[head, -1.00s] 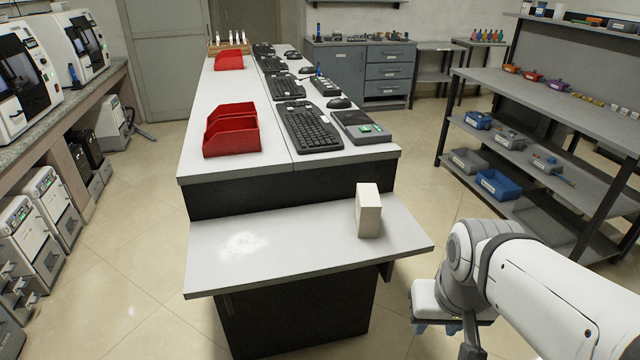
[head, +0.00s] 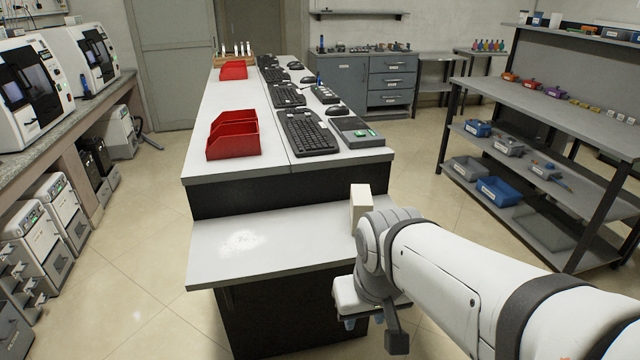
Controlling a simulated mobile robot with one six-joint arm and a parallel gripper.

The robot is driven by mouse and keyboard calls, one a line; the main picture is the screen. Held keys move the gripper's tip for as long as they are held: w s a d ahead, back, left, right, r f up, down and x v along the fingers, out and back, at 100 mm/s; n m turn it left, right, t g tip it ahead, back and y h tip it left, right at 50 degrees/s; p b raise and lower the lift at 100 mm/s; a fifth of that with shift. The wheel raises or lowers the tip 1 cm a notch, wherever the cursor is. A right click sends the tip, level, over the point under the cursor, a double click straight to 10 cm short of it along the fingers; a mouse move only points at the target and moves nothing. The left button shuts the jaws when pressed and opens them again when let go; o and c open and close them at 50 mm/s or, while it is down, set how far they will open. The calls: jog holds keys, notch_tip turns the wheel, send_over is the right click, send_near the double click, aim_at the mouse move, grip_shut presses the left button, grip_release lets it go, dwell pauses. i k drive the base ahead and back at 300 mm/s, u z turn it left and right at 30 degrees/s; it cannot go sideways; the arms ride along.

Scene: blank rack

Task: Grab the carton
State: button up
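The carton (head: 359,203) is a plain off-white upright box near the right end of the low front shelf (head: 270,248). My arm now covers its lower part. My gripper (head: 357,320) hangs in front of the shelf's front edge, to the near side of the carton and lower in the picture. Only bluish tips show under its white body, so I cannot tell whether the fingers are open or shut. The carton stands on the shelf, apart from the visible fingertips.
Behind the carton, the higher worktop holds red bins (head: 233,134), keyboards (head: 308,132) and a grey device (head: 355,131). The left and middle of the low shelf are clear. A grey rack (head: 575,115) with small bins stands at the right.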

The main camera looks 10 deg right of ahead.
aim_at(361, 197)
jog(key=z, duration=0.05)
jog(key=i, duration=1)
jog(key=u, duration=0.05)
